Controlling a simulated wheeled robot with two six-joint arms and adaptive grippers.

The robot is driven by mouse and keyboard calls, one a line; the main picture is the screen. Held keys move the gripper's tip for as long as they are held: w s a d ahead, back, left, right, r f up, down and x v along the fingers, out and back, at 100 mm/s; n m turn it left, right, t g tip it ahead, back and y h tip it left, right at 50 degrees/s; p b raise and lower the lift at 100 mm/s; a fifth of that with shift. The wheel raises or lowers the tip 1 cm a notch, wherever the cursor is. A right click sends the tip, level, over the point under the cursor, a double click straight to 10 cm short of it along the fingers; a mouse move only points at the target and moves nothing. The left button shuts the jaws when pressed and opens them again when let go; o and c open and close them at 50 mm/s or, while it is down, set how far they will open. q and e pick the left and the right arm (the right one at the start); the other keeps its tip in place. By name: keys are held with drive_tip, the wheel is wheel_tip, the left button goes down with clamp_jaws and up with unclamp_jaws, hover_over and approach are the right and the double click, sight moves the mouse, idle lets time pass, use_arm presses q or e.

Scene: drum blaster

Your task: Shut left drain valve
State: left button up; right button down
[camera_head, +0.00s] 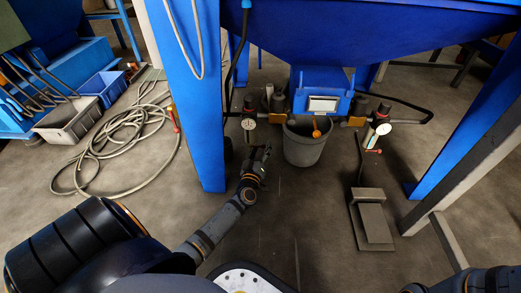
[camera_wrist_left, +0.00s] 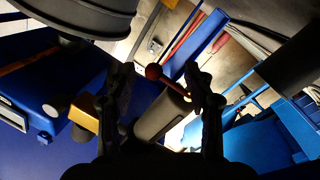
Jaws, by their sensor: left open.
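The left valve assembly (camera_head: 248,104) stands left of the grey bucket, with a dark body and a white round gauge (camera_head: 248,124). My left gripper (camera_head: 262,150) is just below it and left of the bucket. In the left wrist view the gripper (camera_wrist_left: 162,90) has its fingers apart. A dark red ball knob (camera_wrist_left: 153,71) on a short rod shows between the fingers, in front of a grey cylinder (camera_wrist_left: 162,117). It looks like the valve's lever. Whether a finger touches the rod cannot be told. My right gripper is not seen.
The grey bucket (camera_head: 304,141) stands under the blue hopper (camera_head: 380,28). A blue leg (camera_head: 197,100) rises left of my gripper. A second valve with a gauge (camera_head: 383,129) and a foot pedal (camera_head: 371,220) are right. A coiled hose (camera_head: 100,150) lies left.

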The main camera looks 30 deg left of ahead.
use_arm(q)
drive_tip(key=v, duration=0.7)
drive_tip(key=shift+s, duration=0.25)
